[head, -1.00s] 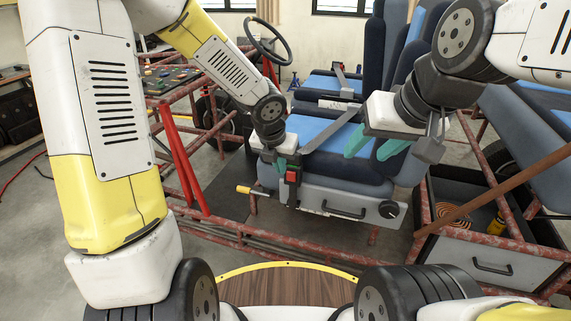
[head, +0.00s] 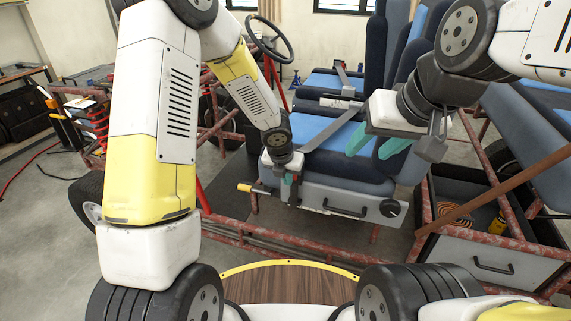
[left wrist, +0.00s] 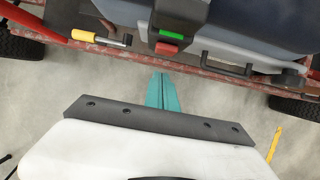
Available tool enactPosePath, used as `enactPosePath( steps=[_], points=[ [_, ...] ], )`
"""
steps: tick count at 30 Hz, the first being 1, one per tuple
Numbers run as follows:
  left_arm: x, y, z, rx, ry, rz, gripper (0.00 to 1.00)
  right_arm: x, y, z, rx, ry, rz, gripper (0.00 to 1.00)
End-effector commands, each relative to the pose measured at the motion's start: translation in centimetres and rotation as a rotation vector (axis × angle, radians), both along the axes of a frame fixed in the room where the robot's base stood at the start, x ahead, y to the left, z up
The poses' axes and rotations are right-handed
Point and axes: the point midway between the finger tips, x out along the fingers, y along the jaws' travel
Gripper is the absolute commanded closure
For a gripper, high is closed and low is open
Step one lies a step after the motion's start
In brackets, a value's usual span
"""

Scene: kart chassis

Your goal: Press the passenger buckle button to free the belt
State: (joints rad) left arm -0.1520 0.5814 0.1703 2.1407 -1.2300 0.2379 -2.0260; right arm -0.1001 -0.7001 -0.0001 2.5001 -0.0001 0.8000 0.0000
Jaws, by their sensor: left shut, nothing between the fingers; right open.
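The passenger buckle (left wrist: 164,20) is a dark block at the seat's front edge with a green mark (left wrist: 173,35) and a red button (left wrist: 167,49) in the left wrist view. In the head view, my left gripper (head: 287,180) covers most of it. My left gripper is shut and empty, its teal fingertips (left wrist: 160,76) just below the red button in the left wrist view; contact cannot be told. The grey belt (head: 333,134) runs diagonally across the blue seat (head: 312,130) toward the buckle. My right gripper (head: 374,145) is open over the seat's right side, with no belt visibly between its fingers.
A yellow-handled tool (head: 246,188) sticks out left of the buckle. A drawer handle (head: 345,211) and black knob (head: 390,208) are on the seat base. Red frame tubes (head: 270,245) cross in front. An open drawer (head: 480,262) stands at right.

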Motion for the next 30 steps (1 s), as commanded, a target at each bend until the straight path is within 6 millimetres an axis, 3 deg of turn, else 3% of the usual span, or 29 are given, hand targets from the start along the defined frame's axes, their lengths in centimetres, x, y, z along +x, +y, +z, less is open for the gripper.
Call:
enactPosePath(
  steps=[6, 20, 30],
  points=[
    [2.0, -0.6, 0.0, 0.0, 0.001, 0.002, 1.0, 0.0, 0.0, 0.0, 0.0, 0.0, 0.0, 0.51],
    [2.6, -0.8, 0.0, 0.0, 0.002, 0.001, 1.0, 0.0, 0.0, 0.0, 0.0, 0.0, 0.0, 0.51],
    [4.8, -1.4, 0.2, -0.004, -0.005, 0.0, 1.0, 0.0, 0.0, 0.0, 0.0, 0.0, 0.0, 0.51]
  ],
)
